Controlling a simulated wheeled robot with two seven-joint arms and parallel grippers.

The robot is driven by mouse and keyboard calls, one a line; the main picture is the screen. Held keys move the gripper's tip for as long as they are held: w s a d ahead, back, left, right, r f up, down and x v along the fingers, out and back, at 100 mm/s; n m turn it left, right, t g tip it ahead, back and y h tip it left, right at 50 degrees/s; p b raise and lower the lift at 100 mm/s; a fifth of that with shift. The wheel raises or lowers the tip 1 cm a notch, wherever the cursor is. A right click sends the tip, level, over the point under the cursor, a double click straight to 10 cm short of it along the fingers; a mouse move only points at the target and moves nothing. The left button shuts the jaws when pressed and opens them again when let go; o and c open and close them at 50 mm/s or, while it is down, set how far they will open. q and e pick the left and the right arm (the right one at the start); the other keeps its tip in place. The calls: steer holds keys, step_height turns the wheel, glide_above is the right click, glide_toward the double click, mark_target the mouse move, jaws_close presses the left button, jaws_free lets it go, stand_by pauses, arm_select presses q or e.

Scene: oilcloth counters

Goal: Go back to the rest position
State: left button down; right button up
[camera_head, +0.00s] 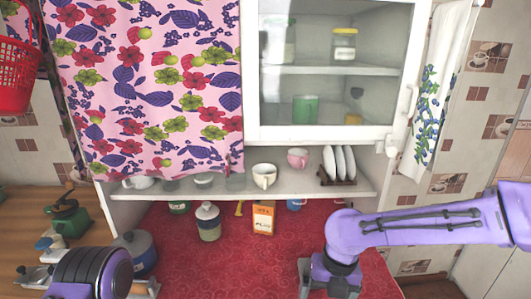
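My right arm (430,222) comes in from the right edge, purple, and reaches over the right part of the red cloth. Its wrist end, with the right gripper (328,284), points down at the bottom edge in front of the shelf. The fingers are not clear enough to show whether they are open or shut, and I see nothing held there. A rounded purple and black part of my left arm (95,272) shows at the bottom left. The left fingers cannot be made out.
A red oilcloth counter (265,270) holds a lidded jar (208,222), an orange box (263,218) and a blue pot (136,250). Above is a white shelf (290,188) with cups and a plate rack (338,163). A glass cabinet door (395,85) stands ajar. A green grinder (69,217) is left.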

steer(key=s+a+f+m+y+b, duration=0.1)
steer(key=s+f+m+y+b, duration=0.3)
steer(key=f+m, duration=0.75)
steer(key=s+f+m+h+b, duration=0.15)
steer(key=s+f+m, duration=0.5)
steer(key=f, duration=0.85)
arm_select(q)
step_height(320, 180, down, 12)
steer(key=w+b, duration=0.1)
steer(key=b, duration=0.5)
steer(key=shift+f, duration=0.25)
arm_select(e)
steer(key=s+d+f+m+t+h, duration=0.1)
steer(key=s+d+f+m+h, duration=0.2)
steer(key=s+d+f+m, duration=0.3)
steer(key=s+d+f+m+t+h, duration=0.2)
steer(key=s+d+f+m, duration=0.3)
steer(key=d+m, duration=0.5)
step_height(320, 180, down, 3)
steer(key=m+h, duration=0.1)
steer(key=m, duration=0.5)
steer(key=shift+s+d+r, duration=0.2)
steer(key=shift+s+d, duration=0.2)
arm_select(q)
steer(key=shift+d, duration=0.1)
arm_select(e)
steer(key=shift+h, duration=0.25)
